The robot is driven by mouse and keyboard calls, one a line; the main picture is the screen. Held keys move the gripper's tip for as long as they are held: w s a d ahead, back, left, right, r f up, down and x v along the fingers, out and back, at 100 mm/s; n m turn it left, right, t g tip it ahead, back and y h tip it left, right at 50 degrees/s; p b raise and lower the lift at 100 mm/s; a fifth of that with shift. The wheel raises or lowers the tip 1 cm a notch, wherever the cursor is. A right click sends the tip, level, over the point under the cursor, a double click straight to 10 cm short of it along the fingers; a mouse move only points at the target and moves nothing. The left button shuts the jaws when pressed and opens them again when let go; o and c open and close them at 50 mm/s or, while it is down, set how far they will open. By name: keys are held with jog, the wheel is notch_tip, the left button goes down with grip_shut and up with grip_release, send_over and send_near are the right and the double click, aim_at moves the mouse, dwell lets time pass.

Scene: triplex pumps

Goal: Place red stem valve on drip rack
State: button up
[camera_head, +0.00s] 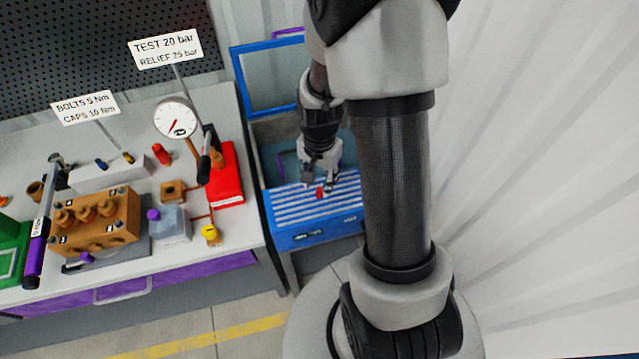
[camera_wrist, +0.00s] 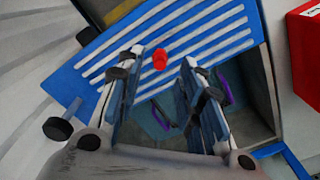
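The red stem valve (camera_head: 320,193) shows as a small red piece over the blue-and-white slatted top of the drip rack (camera_head: 290,215). In the wrist view the red stem valve (camera_wrist: 160,59) is between and just beyond my fingertips, with a gap on both sides, and it appears to rest on the slats of the drip rack (camera_wrist: 215,38). My gripper (camera_head: 321,181) is above the rack, pointing down. In the wrist view my gripper (camera_wrist: 162,58) has its fingers spread wide and holds nothing. The valve's stem cannot be made out.
An open bin (camera_wrist: 258,92) with purple-edged parts adjoins the slats. A workbench (camera_head: 235,245) on the left carries a brown pump block (camera_head: 110,228), a pressure gauge (camera_head: 176,118) and a red box (camera_head: 228,180). A blue frame (camera_head: 238,85) stands behind the rack.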

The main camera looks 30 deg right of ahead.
notch_tip(320, 180, up, 8)
jog(key=f+p, duration=0.1)
jog(key=p, duration=0.1)
notch_tip(320, 180, up, 13)
jog(key=n+t, duration=0.2)
jog(key=n, duration=0.3)
send_over(320, 189)
jog(key=s+a, duration=0.3)
jog(key=a, duration=0.2)
jog(key=s+a+r+n+t, duration=0.2)
jog(key=s+a+r+n, duration=0.3)
jog(key=s, duration=0.5)
notch_tip(320, 189, up, 3)
jog(key=shift+s+a+r+n+t, duration=0.1)
jog(key=shift+s+a+n+t, duration=0.2)
jog(key=shift+n, duration=0.8)
jog(key=shift+w, duration=0.1)
